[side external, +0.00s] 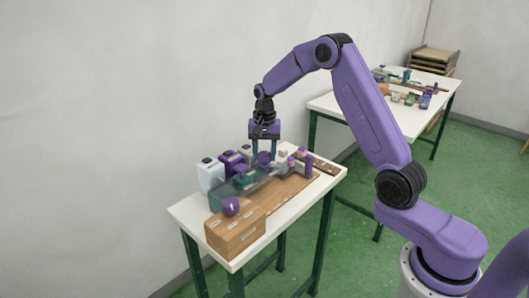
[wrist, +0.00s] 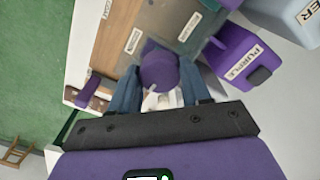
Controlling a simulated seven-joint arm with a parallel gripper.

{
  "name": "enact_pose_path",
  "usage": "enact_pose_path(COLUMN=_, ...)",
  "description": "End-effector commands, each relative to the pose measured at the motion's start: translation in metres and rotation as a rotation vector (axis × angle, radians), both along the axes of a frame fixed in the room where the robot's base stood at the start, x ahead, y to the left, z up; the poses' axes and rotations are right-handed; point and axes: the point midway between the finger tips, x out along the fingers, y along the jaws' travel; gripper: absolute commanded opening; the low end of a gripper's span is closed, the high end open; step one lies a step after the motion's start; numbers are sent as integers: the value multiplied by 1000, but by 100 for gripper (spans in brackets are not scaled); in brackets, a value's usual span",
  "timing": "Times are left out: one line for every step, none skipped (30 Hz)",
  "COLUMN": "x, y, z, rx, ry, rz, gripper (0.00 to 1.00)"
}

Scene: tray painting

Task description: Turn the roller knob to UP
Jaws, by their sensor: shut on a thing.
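A purple round knob (wrist: 158,70) sits between the two blue fingers of my gripper (wrist: 161,84) in the wrist view. The fingers are shut on it, one on each side. In the side external view my gripper (side external: 264,153) points straight down at the far middle of the work table, with the purple knob (side external: 265,158) between its fingertips.
A pale jug (side external: 210,175) and a purple container (side external: 234,162) stand along the wall side; the wrist view shows the purple container (wrist: 240,60) labelled PURPLE. A brown box (side external: 235,235) is at the near end. A second table (side external: 400,115) stands behind.

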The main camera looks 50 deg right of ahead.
Motion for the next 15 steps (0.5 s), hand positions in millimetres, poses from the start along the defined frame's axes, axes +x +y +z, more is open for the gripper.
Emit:
enact_pose_path(x=0, y=0, z=1, rx=1, ry=-1, rz=18, gripper=17)
enact_pose_path(x=0, y=0, z=1, rx=1, ry=-1, rz=30, gripper=17)
enact_pose_path(x=0, y=0, z=1, rx=0, ry=-1, rz=43, gripper=17)
enact_pose_path(x=0, y=0, z=1, rx=0, ry=-1, rz=51, gripper=17)
enact_pose_path(x=0, y=0, z=1, rx=0, ry=-1, rz=59, gripper=17)
enact_pose_path(x=0, y=0, z=1, rx=0, ry=-1, rz=68, gripper=17)
enact_pose_path(x=0, y=0, z=1, rx=0, ry=-1, rz=73, gripper=17)
enact_pose_path(x=0, y=0, z=1, rx=0, ry=-1, rz=77, gripper=17)
enact_pose_path(x=0, y=0, z=1, rx=0, ry=-1, rz=82, gripper=17)
enact_pose_path(x=0, y=0, z=1, rx=0, ry=-1, rz=85, gripper=17)
enact_pose_path(x=0, y=0, z=1, rx=0, ry=-1, rz=87, gripper=17)
enact_pose_path(x=0, y=0, z=1, rx=0, ry=-1, rz=89, gripper=17)
enact_pose_path(x=0, y=0, z=1, rx=0, ry=-1, rz=91, gripper=17)
enact_pose_path(x=0, y=0, z=1, rx=0, ry=-1, rz=92, gripper=17)
enact_pose_path(x=0, y=0, z=1, rx=0, ry=-1, rz=92, gripper=17)
